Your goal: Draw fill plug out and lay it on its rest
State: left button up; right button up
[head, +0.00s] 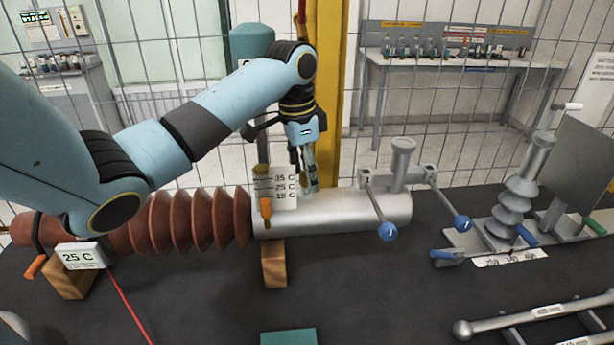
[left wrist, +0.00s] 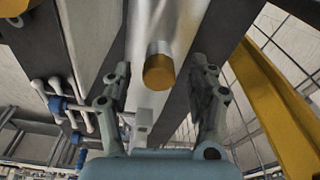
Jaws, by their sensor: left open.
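My left gripper (head: 308,188) points down at the top of the silver cylinder (head: 345,218), left of its upright neck. In the left wrist view its fingers are spread, with nothing held between them. A short silver stub with a brass-coloured end (left wrist: 159,72), which looks like the fill plug, shows in line with the gap between the fingers. I cannot tell whether the fingers reach around it. In the head view the plug is hidden or too small to tell. I cannot make out which thing is the plug's rest. My right gripper is not in view.
A 35/25/15 C scale card (head: 282,188) stands just left of the gripper. Red-brown ribbed insulator (head: 180,222) adjoins the cylinder. Blue-knobbed rods (head: 388,231) stick out at right. A grey ribbed bushing (head: 515,205) stands farther right.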

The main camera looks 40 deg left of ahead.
pick_arm(q)
jog(key=shift+c, duration=0.4)
grip_shut()
jog(key=shift+w+r, duration=0.1)
jog(key=shift+r, duration=0.05)
